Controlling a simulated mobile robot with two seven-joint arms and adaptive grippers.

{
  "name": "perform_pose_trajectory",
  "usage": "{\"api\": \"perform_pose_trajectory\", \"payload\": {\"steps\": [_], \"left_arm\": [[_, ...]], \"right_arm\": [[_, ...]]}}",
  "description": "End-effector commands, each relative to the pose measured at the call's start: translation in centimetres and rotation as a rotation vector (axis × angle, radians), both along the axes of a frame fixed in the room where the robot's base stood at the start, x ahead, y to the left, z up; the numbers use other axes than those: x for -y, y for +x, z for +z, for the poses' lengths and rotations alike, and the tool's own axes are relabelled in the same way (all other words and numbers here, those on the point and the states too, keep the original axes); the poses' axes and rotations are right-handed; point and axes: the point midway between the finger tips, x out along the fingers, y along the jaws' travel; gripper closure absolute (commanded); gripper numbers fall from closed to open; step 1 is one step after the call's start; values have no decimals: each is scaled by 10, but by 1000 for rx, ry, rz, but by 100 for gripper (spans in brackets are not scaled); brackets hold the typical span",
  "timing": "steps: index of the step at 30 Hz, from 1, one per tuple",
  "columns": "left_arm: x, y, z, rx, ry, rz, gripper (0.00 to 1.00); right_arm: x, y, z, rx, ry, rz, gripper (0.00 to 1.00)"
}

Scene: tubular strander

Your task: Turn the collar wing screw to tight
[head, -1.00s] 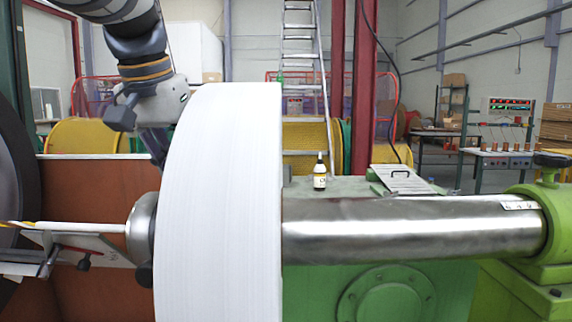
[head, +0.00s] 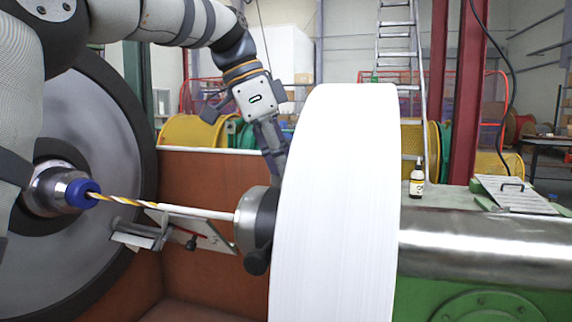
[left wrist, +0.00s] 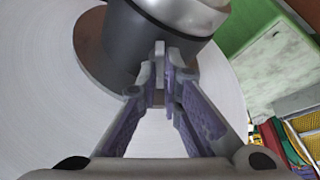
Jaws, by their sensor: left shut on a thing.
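The collar (head: 258,215), silver in front and dark behind, sits on the shaft against the white reel disc (head: 335,200). A dark round knob (head: 257,262) shows at its lower side. My left gripper (head: 277,158) reaches down to the top of the collar, close to the disc. In the left wrist view, the dark collar body (left wrist: 150,40) stands in front of the disc, and the left fingers (left wrist: 162,85) are closed on a small grey wing, the collar wing screw (left wrist: 160,50). Most of the screw is hidden by the fingers. My right gripper is not in view.
A yellow-and-white twisted strand (head: 125,201) runs from a blue nozzle (head: 82,193) to the collar. A bracket plate (head: 190,228) lies below it. A steel shaft (head: 480,245) extends right of the disc. A small bottle (head: 417,178) stands on the green machine bed.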

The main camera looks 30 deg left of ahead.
Motion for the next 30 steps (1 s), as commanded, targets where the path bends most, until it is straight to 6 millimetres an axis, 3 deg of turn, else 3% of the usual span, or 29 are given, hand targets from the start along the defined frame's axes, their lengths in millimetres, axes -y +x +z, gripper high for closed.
{"api": "perform_pose_trajectory", "payload": {"steps": [15,30], "left_arm": [[-1,4,-2,1,0,-455,100],[-1,4,-1,1,0,-684,100]], "right_arm": [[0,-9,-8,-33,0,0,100],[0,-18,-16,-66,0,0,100]]}}
